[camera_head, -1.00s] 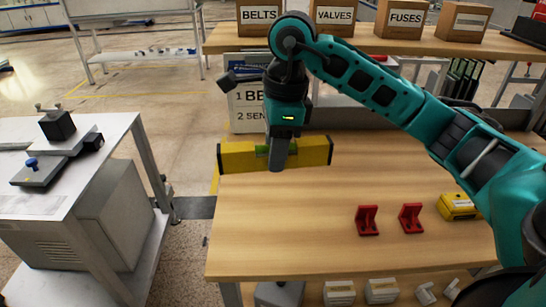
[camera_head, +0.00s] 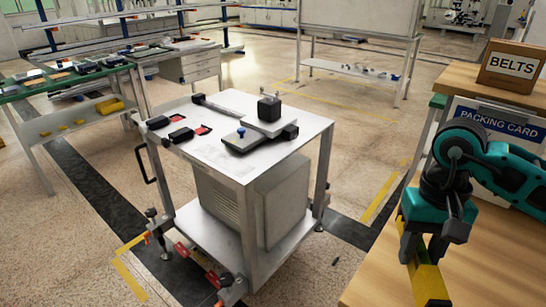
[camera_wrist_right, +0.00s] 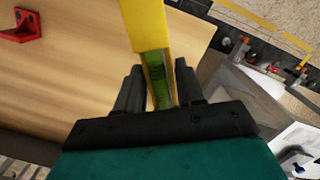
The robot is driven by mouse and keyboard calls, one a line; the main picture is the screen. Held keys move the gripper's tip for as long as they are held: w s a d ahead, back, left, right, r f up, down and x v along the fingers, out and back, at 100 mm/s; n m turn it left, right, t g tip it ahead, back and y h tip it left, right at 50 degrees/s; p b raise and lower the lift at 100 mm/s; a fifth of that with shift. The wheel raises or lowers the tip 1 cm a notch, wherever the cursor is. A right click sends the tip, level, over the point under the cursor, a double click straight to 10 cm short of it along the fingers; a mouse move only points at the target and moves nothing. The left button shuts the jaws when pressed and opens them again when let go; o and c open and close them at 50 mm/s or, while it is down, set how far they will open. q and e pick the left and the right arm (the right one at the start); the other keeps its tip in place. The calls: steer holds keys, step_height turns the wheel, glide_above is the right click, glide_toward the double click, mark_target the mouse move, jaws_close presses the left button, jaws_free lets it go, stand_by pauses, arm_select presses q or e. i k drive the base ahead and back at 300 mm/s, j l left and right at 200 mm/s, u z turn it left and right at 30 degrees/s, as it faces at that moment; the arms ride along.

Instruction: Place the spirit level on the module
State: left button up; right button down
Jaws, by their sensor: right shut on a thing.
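My right gripper (camera_head: 424,252) is shut on the yellow spirit level (camera_head: 430,287) at the right of the head view, above the wooden bench. The level runs toward the bottom edge there, and part of it is hidden by the gripper. In the right wrist view, the fingers (camera_wrist_right: 160,88) grip the level (camera_wrist_right: 146,24) at its green vial. A white-topped cart (camera_head: 218,162) with a grey box (camera_head: 262,205) beneath stands at the middle of the head view; I cannot tell for sure that this is the module. My left gripper is out of view.
A dark clamp-like fixture (camera_head: 262,134) and small black and red parts (camera_head: 182,135) sit on the cart top. The wooden bench (camera_head: 378,278) has a BELTS box (camera_head: 510,66) on its shelf. Floor shows between bench and cart. A red bracket (camera_wrist_right: 22,28) stands on the bench.

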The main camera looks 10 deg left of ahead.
mark_target(223, 159)
steer(key=i+j+u, duration=0.35)
steer(key=j, duration=0.2)
steer(key=i+j+u, duration=0.7)
steer(key=i+j, duration=0.15)
steer(key=i, duration=0.05)
